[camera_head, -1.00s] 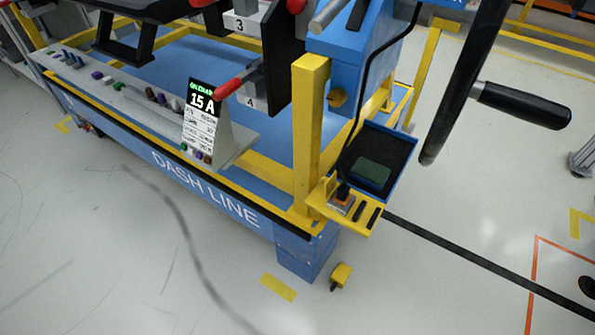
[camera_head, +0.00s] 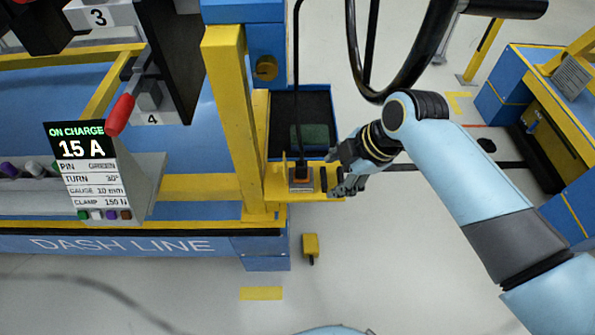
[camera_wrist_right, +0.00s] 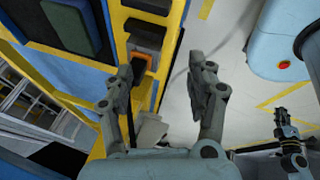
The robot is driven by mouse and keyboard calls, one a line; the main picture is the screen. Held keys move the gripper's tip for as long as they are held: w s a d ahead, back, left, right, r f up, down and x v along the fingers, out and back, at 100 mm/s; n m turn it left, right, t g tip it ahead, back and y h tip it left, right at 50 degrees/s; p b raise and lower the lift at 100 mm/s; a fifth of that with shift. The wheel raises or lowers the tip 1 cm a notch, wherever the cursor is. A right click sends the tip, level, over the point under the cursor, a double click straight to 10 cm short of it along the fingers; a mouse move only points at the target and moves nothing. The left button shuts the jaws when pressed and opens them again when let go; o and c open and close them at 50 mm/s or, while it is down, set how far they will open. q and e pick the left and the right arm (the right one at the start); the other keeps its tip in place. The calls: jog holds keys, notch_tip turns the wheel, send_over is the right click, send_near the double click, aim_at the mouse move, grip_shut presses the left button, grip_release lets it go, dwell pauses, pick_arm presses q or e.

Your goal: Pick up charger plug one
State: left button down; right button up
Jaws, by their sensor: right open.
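The charger plug (camera_head: 301,176), a small grey block with an orange part, sits on a yellow shelf (camera_head: 275,186) with a black cable rising from it. It also shows in the right wrist view (camera_wrist_right: 146,42), ahead and left of the fingers. My right gripper (camera_head: 337,172) is open and empty, just right of the plug and apart from it; its two fingers (camera_wrist_right: 167,78) are spread in the wrist view. My left gripper is outside the head view; a dark gripper, apparently my left one (camera_wrist_right: 281,122), shows small in the wrist view, its jaws unclear.
A yellow post (camera_head: 232,120) stands left of the plug. A dark tray (camera_head: 284,112) with a green pad lies behind the shelf. A sign (camera_head: 80,160) reads 15 A. Dark slots are right of the plug. A steering wheel (camera_head: 400,85) hangs above.

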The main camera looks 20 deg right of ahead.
aim_at(303, 164)
jog(key=w+a, duration=0.2)
jog(key=w+a+b, duration=0.1)
jog(key=w+a, duration=0.1)
jog(key=w, duration=0.1)
jog(key=shift+w+a, duration=0.1)
jog(key=shift+a, duration=0.1)
jog(key=shift+b+x, duration=0.5)
jog(key=shift+x, duration=1.05)
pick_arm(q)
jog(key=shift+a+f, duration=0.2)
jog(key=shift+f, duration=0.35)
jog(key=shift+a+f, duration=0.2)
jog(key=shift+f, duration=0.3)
pick_arm(e)
jog(key=shift+d, duration=0.1)
jog(key=shift+c, duration=0.4)
grip_shut()
